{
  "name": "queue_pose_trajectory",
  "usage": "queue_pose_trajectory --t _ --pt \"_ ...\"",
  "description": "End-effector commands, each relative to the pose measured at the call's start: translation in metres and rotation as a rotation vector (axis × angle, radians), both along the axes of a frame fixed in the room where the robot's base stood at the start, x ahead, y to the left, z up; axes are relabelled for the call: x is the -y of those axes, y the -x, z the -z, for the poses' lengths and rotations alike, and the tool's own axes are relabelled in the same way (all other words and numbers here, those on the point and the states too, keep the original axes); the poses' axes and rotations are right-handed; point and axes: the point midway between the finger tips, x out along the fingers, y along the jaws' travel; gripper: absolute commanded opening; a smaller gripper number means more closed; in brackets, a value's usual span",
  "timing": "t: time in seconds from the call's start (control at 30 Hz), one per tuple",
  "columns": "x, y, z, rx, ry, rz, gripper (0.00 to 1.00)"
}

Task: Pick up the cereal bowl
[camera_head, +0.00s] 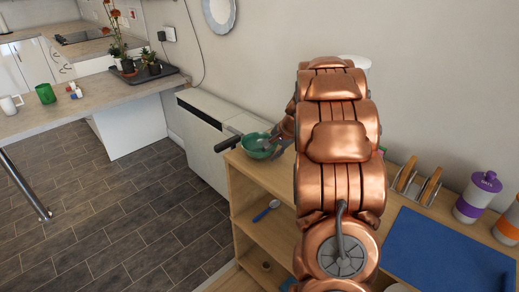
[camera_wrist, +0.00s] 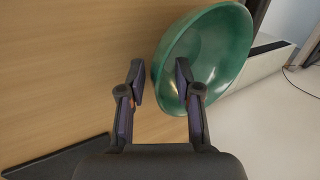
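The green cereal bowl (camera_head: 257,146) stands on the left end of the wooden cabinet top, near the wall. In the wrist view the bowl (camera_wrist: 222,45) fills the upper right, with its hollow inside showing. My gripper (camera_wrist: 160,84) is open at its rim. The right finger shows in front of the bowl's inside and the left finger is outside, over the wood, with a gap between them. I cannot tell whether either finger touches the bowl. In the head view my copper arm hides most of the gripper.
A blue board (camera_head: 447,252), a toast rack (camera_head: 417,184) and a purple-lidded jar (camera_head: 477,197) are on the wooden top (camera_head: 262,172) to the right. A blue spoon (camera_head: 266,210) lies on the shelf below. A dark flat object (camera_wrist: 55,162) lies at lower left in the wrist view.

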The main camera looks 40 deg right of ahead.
Motion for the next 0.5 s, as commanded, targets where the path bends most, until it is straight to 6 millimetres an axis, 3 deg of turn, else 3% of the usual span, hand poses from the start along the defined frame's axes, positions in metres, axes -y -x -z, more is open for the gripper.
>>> queue_pose_trajectory --t 0.2,0.5 --pt "-0.0004 -0.0011 0.0011 0.001 0.0 0.0 0.33" --pt "-0.0005 -0.001 0.001 0.001 0.0 0.0 0.03"
